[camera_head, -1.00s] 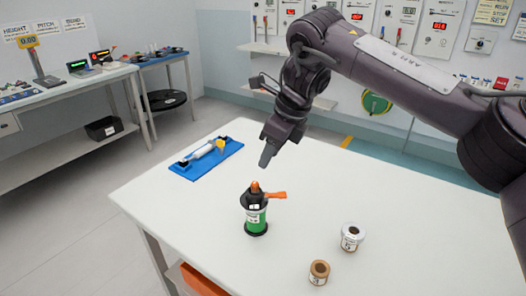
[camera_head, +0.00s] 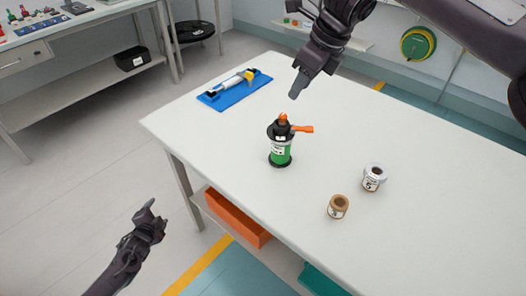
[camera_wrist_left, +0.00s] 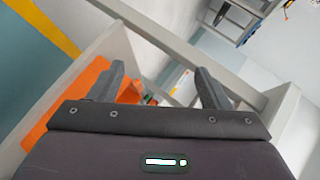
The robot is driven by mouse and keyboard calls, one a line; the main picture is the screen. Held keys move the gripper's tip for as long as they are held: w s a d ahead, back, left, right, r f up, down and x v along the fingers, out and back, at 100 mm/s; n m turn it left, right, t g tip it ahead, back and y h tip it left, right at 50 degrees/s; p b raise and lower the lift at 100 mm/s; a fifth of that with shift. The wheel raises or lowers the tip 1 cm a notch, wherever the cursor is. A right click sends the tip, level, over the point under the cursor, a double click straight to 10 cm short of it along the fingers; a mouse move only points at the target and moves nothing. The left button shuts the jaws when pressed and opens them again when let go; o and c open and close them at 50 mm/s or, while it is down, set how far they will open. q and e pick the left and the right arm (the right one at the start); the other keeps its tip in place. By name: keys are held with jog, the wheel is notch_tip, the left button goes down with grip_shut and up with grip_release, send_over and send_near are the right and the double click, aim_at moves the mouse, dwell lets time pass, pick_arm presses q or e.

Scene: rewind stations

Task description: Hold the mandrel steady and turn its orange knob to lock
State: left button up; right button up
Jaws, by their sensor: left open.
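The mandrel (camera_head: 280,155) stands upright on the white table, with a green, labelled body and black ends. Its orange knob (camera_head: 283,118) is on top, and an orange lever (camera_head: 303,129) sticks out to the right. My right gripper (camera_head: 294,94) points down, just above and apart from the knob; whether its fingers are apart is hard to tell. My left gripper (camera_head: 149,208) is in front of the table's left edge, low and well away from the mandrel. In the left wrist view its two fingers (camera_wrist_left: 160,76) are spread with nothing between them.
Two small rolls, one white (camera_head: 373,177) and one brown (camera_head: 338,207), stand right of the mandrel. A blue tray (camera_head: 222,102) with a white cylinder lies at the table's back left. An orange bin (camera_head: 237,216) sits under the white table (camera_head: 420,235).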

aim_at(274, 147)
pick_arm(q)
jog(key=w+r+m+t+h, duration=0.1)
jog(key=w+r+m+t, duration=0.3)
jog(key=r, duration=0.8)
jog(key=w+r+m+t+h, duration=0.1)
jog(key=w+r+m+t, duration=0.15)
jog(key=w+r, duration=0.7)
jog(key=d+r+m+t+h, duration=0.1)
jog(key=d+r+m+h, duration=0.2)
jog(key=r, duration=0.5)
jog(key=d+r+m+h, duration=0.2)
jog(key=r+m, duration=0.3)
jog(key=r, duration=0.2)
jog(key=s+d+f+m+g+h, duration=0.2)
jog(key=d+m, duration=0.4)
jog(key=d, duration=0.4)
jog(key=s+d+f+m+g+h, duration=0.3)
jog(key=d+m, duration=0.3)
jog(key=d, duration=0.4)
jog(key=s+d+f+m+g+h, duration=0.2)
jog(key=d+m, duration=0.5)
jog(key=d, duration=0.4)
jog(key=shift+s+f+g+h, duration=0.3)
jog(key=shift+s+g+h, duration=0.05)
jog(key=shift+s+h, duration=0.4)
jog(key=shift+w+d, duration=0.15)
jog(key=shift+d, duration=0.25)
jog(key=x, duration=0.7)
jog(key=shift+f, duration=0.1)
